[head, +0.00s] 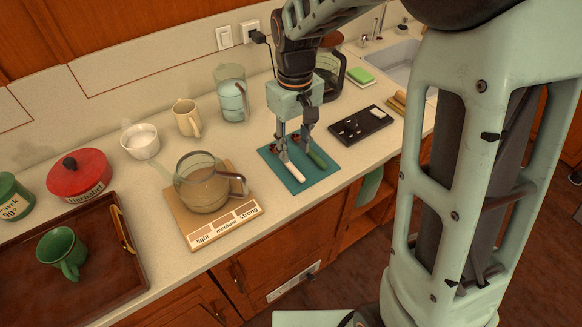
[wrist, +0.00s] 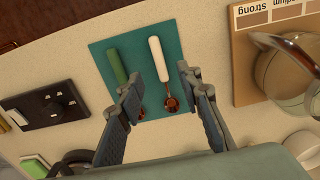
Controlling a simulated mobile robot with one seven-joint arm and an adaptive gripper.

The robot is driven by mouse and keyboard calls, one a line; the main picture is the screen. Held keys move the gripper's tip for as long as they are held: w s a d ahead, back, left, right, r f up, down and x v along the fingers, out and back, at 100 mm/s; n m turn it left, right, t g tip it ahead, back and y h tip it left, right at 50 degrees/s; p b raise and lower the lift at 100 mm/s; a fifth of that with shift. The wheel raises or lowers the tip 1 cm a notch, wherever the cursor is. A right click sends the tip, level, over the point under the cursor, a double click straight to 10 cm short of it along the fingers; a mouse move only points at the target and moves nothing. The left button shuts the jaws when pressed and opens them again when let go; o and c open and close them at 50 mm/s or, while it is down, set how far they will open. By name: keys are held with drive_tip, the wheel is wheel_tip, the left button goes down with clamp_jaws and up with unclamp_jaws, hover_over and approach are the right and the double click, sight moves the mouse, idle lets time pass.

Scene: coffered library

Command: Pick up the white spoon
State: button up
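The white spoon has a white handle (head: 294,172) and a copper-coloured bowl. It lies on a teal mat (head: 299,187), and its handle also shows in the wrist view (wrist: 158,60). A green-handled spoon (head: 318,158) lies beside it on the mat, also in the wrist view (wrist: 116,66). My gripper (head: 297,153) is open above the mat, pointing down. In the wrist view my gripper (wrist: 158,78) has one finger overlapping the green spoon and the other to the right of the white spoon. Nothing is held. I cannot tell the fingertips' exact height.
A wooden board (head: 180,220) with a glass pot (head: 207,186) stands left of the mat.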

sight(294, 169)
wheel_tip(294, 169, down, 7)
drive_tip(key=shift+r, duration=0.2)
drive_tip(key=shift+c, duration=0.2)
clamp_jaws()
